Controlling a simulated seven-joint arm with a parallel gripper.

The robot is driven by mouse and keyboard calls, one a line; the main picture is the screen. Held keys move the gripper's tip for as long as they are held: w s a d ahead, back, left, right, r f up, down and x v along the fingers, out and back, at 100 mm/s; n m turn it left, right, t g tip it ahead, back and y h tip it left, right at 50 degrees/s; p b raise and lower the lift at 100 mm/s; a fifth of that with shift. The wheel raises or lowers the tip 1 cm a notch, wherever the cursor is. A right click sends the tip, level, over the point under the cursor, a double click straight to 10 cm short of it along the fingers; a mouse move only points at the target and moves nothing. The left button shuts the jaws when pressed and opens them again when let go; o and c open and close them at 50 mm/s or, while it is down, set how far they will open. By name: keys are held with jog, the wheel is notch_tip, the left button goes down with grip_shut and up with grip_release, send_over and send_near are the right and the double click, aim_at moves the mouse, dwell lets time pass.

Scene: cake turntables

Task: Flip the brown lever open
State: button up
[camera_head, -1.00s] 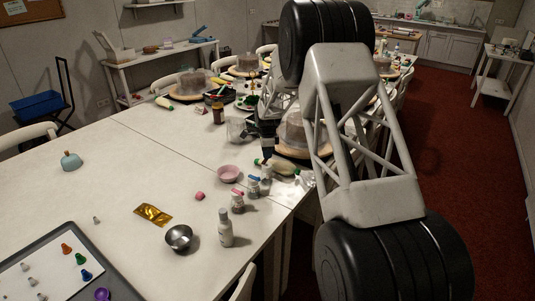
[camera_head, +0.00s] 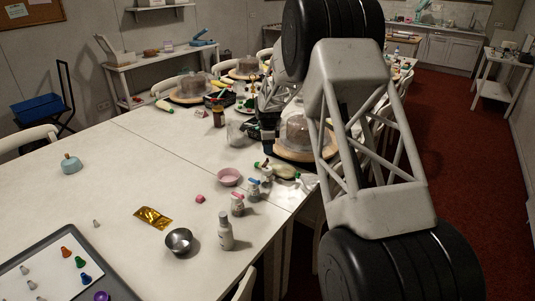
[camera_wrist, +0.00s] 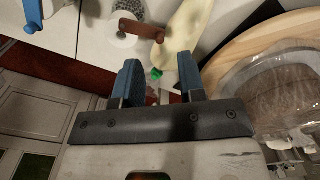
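The brown lever (camera_wrist: 142,30) lies across the top of a small speckled container (camera_wrist: 128,12) with a white rim, at the upper middle of the wrist view. My gripper (camera_wrist: 160,80) has two blue fingertips spread apart, with nothing held between them. The lever is ahead of the fingertips in the picture, and I see no contact. In the head view my gripper is largely hidden behind my arm and hard to make out. Small bottles with a red lever (camera_head: 237,194) and a blue lever (camera_head: 252,183) stand at the table edge; I cannot pick out the brown one there.
A pale piping bag (camera_wrist: 188,30) with a green tip lies right beside the container. A wooden turntable (camera_wrist: 235,50) with a clear-domed cake is close on the right. A blue lever (camera_wrist: 20,10) is at upper left.

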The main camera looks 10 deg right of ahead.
aim_at(268, 162)
jog(key=shift+r, duration=1.5)
jog(key=shift+s, duration=0.1)
jog(key=s+r+n, duration=0.3)
jog(key=s+r, duration=0.4)
jog(key=s, duration=0.4)
jog(key=s+r+n+t, duration=0.1)
jog(key=s+r+n, duration=0.2)
jog(key=s+r, duration=0.55)
jog(key=s+r+n, duration=0.4)
jog(key=s+r, duration=0.1)
jog(key=s, duration=0.8)
jog(key=s+d+f+n+t, duration=0.1)
jog(key=s+n, duration=0.7)
jog(key=s, duration=2.3)
jog(key=shift+s+f+n, duration=0.2)
jog(key=shift+f+n, duration=0.1)
jog(key=shift+f, duration=0.15)
jog(key=shift+c, duration=0.2)
